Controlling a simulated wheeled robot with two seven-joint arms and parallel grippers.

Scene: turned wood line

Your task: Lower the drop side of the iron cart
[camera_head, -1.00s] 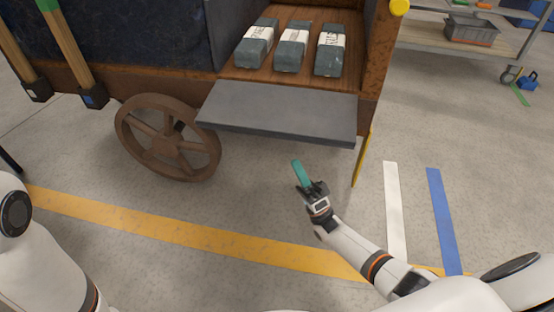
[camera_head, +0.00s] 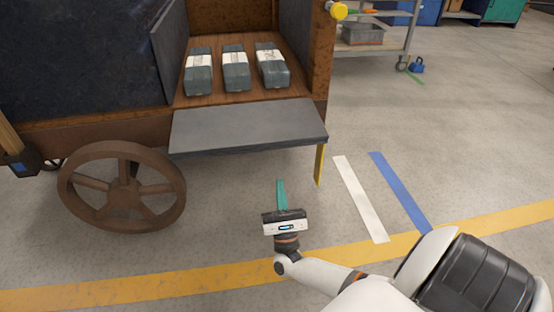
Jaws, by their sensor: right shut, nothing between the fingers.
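The iron cart (camera_head: 85,135) stands at the left and centre, with a rusty frame and a spoked wheel (camera_head: 122,187). Its drop side (camera_head: 248,127), a grey panel, is folded down and out at the front, sloping slightly below the cart's wooden floor. My right gripper (camera_head: 281,197) is in front of and below the panel's outer edge, apart from it in the picture. Its teal fingers are together, with nothing seen between them. My left gripper is out of the picture.
Three grey wrapped blocks (camera_head: 236,68) lie in a row on the cart's floor behind the open side. A yellow leg (camera_head: 319,165) stands under the right corner. A shelf trolley (camera_head: 375,38) is at the back right. The floor to the right is clear, with tape lines.

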